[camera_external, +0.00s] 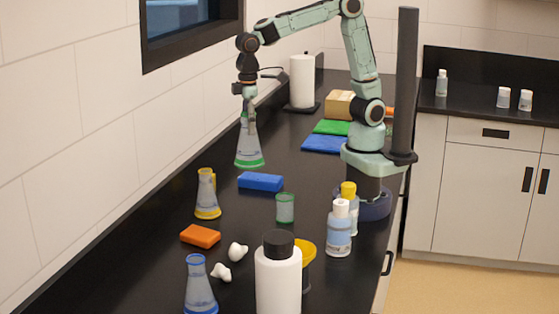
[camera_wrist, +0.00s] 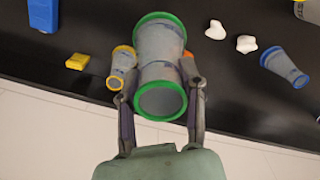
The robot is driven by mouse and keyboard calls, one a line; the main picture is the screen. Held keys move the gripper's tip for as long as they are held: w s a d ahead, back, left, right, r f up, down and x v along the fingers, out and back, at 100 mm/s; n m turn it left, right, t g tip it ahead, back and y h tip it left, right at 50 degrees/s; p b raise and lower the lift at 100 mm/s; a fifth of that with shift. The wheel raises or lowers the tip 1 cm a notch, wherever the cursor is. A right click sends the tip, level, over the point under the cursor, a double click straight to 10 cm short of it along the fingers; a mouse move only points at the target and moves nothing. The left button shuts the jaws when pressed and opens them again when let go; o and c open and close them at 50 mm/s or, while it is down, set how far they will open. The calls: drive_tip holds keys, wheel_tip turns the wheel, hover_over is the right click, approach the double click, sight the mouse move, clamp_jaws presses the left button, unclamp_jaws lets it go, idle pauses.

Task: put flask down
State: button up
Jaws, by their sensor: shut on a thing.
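The clear flask with a green rim and green base (camera_external: 249,148) hangs upright from my gripper (camera_external: 249,122) in the external view, at the left side of the black counter near the wall. In the wrist view my gripper (camera_wrist: 162,105) has one finger on each side of the flask (camera_wrist: 158,65), shut on it. The flask's open mouth faces the wrist camera. I cannot tell exactly how far its base is above the counter.
A blue block (camera_external: 260,181), yellow-ringed flask (camera_external: 207,196), orange block (camera_external: 200,236), green-rimmed beaker (camera_external: 285,208) and blue-ringed flask (camera_external: 200,287) stand nearby on the counter (camera_external: 160,262). White pieces (camera_external: 237,251) lie among them. Bottles (camera_external: 340,230) stand to the right.

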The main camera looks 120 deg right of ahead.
drive_tip(key=s+d+f+m, duration=0.2)
drive_tip(key=s+d+m, duration=0.4)
drive_tip(key=s+d, duration=0.4)
drive_tip(key=s+d+f+m, duration=0.2)
drive_tip(key=s+d+m, duration=0.4)
drive_tip(key=d, duration=0.5)
drive_tip(key=s+d+f+m, duration=0.1)
drive_tip(key=s+m, duration=0.7)
drive_tip(key=s, duration=1.5)
drive_tip(key=s+d+f, duration=0.4)
drive_tip(key=d+f, duration=0.5)
drive_tip(key=d, duration=0.3)
drive_tip(key=shift+s+d+m, duration=0.15)
drive_tip(key=shift+d+m, duration=0.15)
drive_tip(key=shift+s+d+f, duration=0.1)
drive_tip(key=shift+d+f, duration=0.3)
drive_tip(key=shift+f, duration=0.05)
drive_tip(key=shift+d+f, duration=0.2)
drive_tip(key=shift+f, duration=1.55)
drive_tip(key=shift+f, duration=0.1)
